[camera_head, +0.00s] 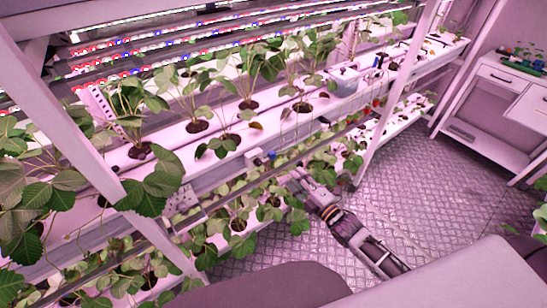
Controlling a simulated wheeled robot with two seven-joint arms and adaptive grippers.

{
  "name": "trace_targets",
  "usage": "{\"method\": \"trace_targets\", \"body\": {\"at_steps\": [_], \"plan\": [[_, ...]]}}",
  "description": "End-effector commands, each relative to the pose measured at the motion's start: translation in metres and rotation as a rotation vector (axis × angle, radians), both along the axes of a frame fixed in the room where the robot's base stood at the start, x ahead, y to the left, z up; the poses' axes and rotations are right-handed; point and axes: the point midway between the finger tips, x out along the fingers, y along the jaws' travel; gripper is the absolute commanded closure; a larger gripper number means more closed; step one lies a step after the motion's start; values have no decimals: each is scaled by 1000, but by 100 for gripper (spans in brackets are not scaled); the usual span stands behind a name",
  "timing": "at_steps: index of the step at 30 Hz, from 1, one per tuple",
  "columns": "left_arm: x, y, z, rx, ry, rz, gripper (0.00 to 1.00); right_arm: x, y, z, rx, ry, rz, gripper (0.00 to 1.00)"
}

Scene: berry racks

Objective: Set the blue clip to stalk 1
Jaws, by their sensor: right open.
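A small blue piece (272,155), which may be the blue clip, shows at the front of the rack beside a small white block. It is too small to make out its shape. Several strawberry plants (258,65) stand in holes along the upper white trough; I cannot tell which one is stalk 1. My right gripper (296,179) is open in front of the rack, just below and to the right of the blue piece, and apart from it. Leaves lie close around its fingertips. My left gripper is not in view.
The upper trough (185,150) runs diagonally, with a lower planted level beneath it. Slanted rack posts (393,100) stand at the front. The metal floor (440,180) at right is clear, before a white cabinet (490,110).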

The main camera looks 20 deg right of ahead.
Motion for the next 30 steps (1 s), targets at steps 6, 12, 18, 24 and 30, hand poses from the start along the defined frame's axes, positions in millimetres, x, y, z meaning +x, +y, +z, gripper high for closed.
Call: {"method": "trace_targets", "body": {"at_steps": [6, 12, 18, 24, 30], "plan": [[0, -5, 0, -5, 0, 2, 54, 0, 0, 2, -129, -58, 3, 55], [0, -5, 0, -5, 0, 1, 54, 0, 0, 2, -158, -67, 3, 55], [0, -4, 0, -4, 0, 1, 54, 0, 0, 2, -157, -66, 2, 55], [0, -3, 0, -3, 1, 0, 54, 2, 1, 2, -156, -66, 2, 55], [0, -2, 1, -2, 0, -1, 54, 9, 3, 2, -154, -66, 2, 55]]}}
